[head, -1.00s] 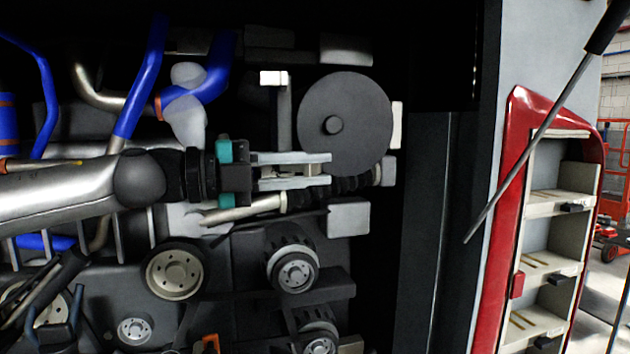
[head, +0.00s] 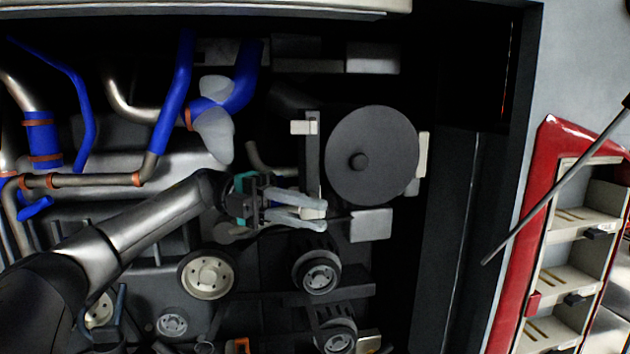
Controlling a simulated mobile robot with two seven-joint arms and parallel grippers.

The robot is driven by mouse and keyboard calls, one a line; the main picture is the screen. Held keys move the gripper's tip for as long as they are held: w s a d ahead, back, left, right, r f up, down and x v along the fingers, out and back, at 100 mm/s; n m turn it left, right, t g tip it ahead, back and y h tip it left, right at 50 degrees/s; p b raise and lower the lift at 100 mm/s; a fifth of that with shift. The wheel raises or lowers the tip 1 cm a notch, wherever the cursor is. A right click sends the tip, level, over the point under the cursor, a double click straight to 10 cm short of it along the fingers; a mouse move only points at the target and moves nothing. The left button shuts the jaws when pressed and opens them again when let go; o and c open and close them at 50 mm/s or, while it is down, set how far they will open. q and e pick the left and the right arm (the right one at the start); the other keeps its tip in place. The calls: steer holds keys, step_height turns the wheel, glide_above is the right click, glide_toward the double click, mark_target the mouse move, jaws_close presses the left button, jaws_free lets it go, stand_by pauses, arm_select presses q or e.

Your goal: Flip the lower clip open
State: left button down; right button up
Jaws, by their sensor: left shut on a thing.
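A large dark grey disc (head: 385,140) with a central knob faces me in the engine bay. A dark upright bar (head: 312,160) stands at its left, with a pale block-like clip (head: 301,127) near the bar's top. My left gripper (head: 322,216) is at the bar's lower end, below and left of the disc. Its pale fingers are shut on a small cream piece that looks like the lower clip (head: 313,205). The fingers hide part of it, so I cannot tell whether the clip is flipped. My right gripper is not in view.
Blue hoses (head: 172,95) and metal pipes crowd the upper left. Several pulleys (head: 207,274) lie below the gripper. A grey block (head: 371,225) is right of the fingers. A red-framed shelf opening (head: 540,190) and a diagonal rod (head: 560,180) are at the right.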

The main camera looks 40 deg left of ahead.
arm_select(q)
steer(key=shift+s+a+m+g+p, duration=0.1)
steer(key=shift+a+m+g+p, duration=0.15)
steer(key=shift+m+g+p, duration=0.55)
steer(key=shift+s+a+m+g+p, duration=0.1)
steer(key=shift+a+m+g+p, duration=0.3)
steer(key=shift+g, duration=0.6)
steer(key=shift+d, duration=0.15)
steer(key=c, duration=0.8)
jaws_free()
steer(key=shift+o, duration=0.2)
